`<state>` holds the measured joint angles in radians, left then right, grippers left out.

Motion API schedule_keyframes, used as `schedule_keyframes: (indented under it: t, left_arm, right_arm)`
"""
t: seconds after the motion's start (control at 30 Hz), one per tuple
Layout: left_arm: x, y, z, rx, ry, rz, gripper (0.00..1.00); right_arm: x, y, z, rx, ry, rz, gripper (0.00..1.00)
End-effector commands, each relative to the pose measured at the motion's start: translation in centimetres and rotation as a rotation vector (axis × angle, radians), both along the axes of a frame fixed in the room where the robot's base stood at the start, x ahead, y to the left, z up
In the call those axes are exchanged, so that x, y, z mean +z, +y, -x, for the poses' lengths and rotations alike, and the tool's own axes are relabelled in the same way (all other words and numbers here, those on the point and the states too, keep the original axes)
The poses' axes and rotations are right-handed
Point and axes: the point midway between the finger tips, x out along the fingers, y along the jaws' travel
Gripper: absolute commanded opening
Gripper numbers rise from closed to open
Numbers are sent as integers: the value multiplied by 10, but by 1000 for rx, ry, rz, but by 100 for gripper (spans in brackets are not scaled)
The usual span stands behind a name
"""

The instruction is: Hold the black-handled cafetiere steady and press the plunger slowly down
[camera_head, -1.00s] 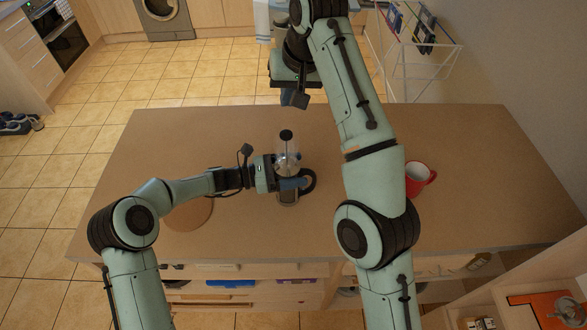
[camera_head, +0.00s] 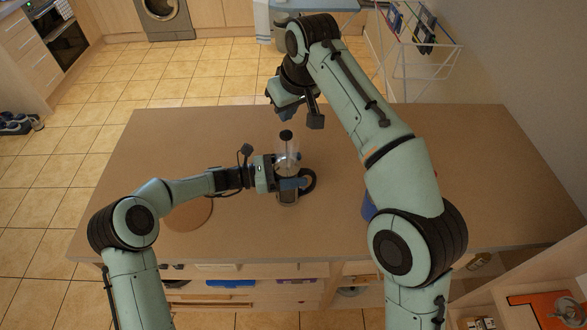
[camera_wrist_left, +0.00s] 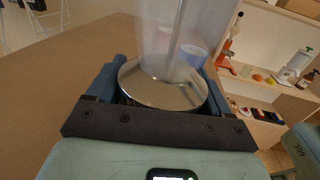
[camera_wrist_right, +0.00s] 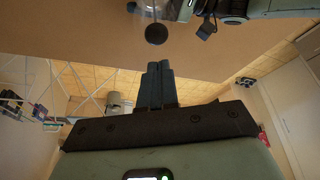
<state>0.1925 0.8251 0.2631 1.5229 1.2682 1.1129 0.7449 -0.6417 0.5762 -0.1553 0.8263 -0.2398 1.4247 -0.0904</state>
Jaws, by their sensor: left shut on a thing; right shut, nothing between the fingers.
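The glass cafetiere (camera_head: 287,160) stands upright on the table, with its black handle (camera_head: 311,181) on the right. Its black plunger knob (camera_head: 286,137) is at the top, and also shows in the right wrist view (camera_wrist_right: 155,34). The left wrist view shows a metal disc (camera_wrist_left: 165,84) and the upright rod (camera_wrist_left: 178,35). My left gripper (camera_head: 292,184) is shut around the cafetiere's body, below the knob. My right gripper (camera_head: 291,113) is shut and empty, in the air beyond the knob and apart from it. Its closed fingers (camera_wrist_right: 158,84) show in the right wrist view.
A round board (camera_head: 190,213) lies left of the cafetiere, partly under my left arm. A blue object (camera_head: 368,206) shows at the right, mostly hidden by my right arm.

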Motion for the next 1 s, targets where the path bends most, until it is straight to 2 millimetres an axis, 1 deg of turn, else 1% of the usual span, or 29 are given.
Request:
schedule_keyframes:
  t: [0.03,0.1,0.3,1.0]
  left_arm:
    - [-1,1,0,2,1,-2,18]
    - [-1,1,0,2,1,-2,18]
    - [-1,1,0,2,1,-2,18]
    - [-1,0,0,1,1,-2,18]
  right_arm:
    - [-6,0,0,0,2,1,0]
    - [-13,0,0,0,1,2,0]
    - [-23,-1,0,0,0,1,0]
    - [-24,0,0,-1,0,0,0]
